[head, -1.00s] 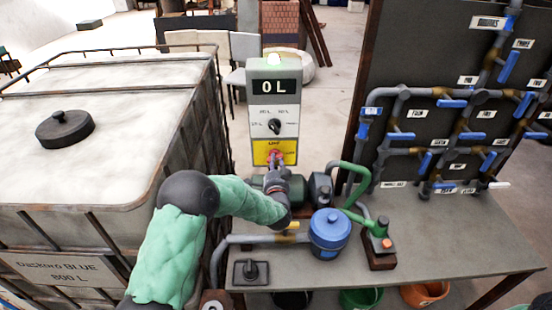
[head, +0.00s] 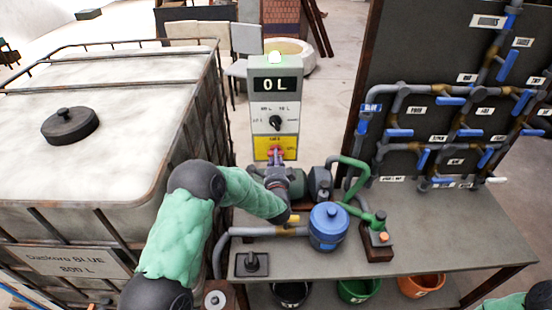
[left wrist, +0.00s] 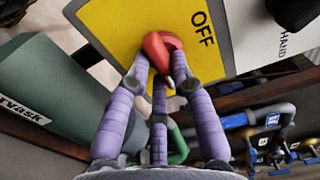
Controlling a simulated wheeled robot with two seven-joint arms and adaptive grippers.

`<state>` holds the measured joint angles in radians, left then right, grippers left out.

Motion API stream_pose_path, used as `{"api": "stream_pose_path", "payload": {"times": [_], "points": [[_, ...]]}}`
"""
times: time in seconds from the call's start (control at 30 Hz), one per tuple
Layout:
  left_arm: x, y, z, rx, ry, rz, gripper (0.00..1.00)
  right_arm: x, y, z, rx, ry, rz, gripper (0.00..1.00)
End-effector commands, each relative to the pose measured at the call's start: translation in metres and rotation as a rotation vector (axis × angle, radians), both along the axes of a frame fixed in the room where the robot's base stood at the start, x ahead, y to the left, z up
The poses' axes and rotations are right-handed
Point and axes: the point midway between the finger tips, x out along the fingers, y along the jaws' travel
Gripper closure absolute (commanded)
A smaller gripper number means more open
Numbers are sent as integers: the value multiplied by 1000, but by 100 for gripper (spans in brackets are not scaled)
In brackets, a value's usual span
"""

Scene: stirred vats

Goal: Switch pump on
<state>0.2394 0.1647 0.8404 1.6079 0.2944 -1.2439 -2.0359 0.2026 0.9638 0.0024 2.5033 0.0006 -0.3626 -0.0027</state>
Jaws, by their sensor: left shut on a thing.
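The pump's red rotary switch (head: 274,152) sits on a yellow plate (head: 290,143) at the bottom of the grey control box (head: 291,101). The left wrist view shows the red handle (left wrist: 153,48) close up, with OFF printed on the yellow plate (left wrist: 113,27) beside it. My left gripper (head: 275,169) is at the switch, its purple fingers (left wrist: 160,80) closed around the red handle. The fingers partly hide the switch in the head view. My right gripper is not in view.
A black selector knob (head: 275,122) sits above the yellow plate. A white tank (head: 110,85) in a metal cage stands left. A blue-lidded canister (head: 329,225) and green piping (head: 347,163) stand on the bench (head: 460,235). A pipe board with blue valves (head: 455,110) stands right.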

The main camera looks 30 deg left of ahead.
Motion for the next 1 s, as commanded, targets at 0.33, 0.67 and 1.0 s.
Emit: {"api": "stream_pose_path", "payload": {"times": [0.33, 0.67, 1.0], "points": [[0, -1, -2, 1, 6, -2, 68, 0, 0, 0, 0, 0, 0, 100], [0, 0, -1, 1, 3, -1, 52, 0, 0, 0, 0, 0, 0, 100], [-27, -17, 0, 0, 1, -2, 52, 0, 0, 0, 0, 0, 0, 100]]}}
